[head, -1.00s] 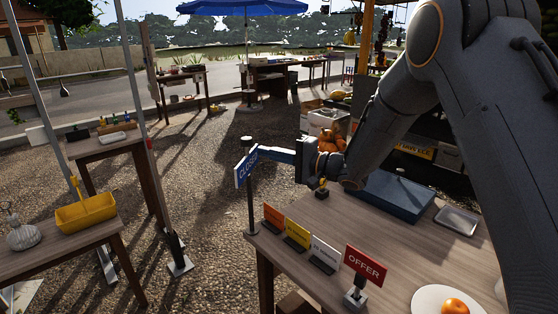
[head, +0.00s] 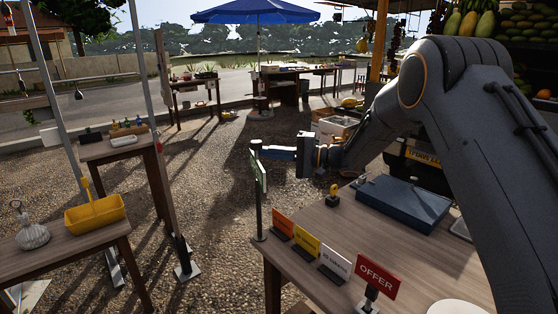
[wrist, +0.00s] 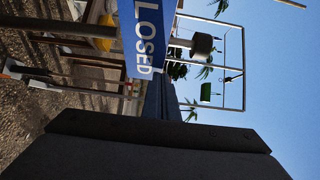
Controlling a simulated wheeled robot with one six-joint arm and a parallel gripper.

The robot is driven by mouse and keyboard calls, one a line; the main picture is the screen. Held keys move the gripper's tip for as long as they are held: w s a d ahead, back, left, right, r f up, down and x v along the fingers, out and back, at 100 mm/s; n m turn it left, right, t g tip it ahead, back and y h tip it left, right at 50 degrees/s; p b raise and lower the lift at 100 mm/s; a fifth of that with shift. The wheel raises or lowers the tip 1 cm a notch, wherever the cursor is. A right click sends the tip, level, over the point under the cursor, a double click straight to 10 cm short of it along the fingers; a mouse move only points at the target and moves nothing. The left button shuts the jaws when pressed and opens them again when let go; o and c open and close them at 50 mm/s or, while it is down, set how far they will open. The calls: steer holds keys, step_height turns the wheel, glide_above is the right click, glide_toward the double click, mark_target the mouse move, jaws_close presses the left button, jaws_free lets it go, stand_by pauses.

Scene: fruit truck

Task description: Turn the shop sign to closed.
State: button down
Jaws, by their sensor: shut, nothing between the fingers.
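The shop sign (head: 262,171) hangs on a thin dark post at the table's left corner. In the head view it is nearly edge-on, with a narrow greenish face showing and no readable word. In the wrist view, a blue face of the sign (wrist: 142,40) with white lettering reads "LOSED", its first letter cut off by the frame. My gripper (head: 270,152) is shut and empty, reaching left with its tips beside the sign's upper part. Whether they touch it I cannot tell.
Small orange, yellow and white cards and a red OFFER sign (head: 377,279) stand along the table (head: 345,212). A blue case (head: 402,203) lies behind. A side table at left holds a yellow basket (head: 95,213). Gravel ground between is open.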

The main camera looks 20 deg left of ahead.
steer(key=shift+s+a, duration=0.1)
steer(key=shift+a, duration=1.15)
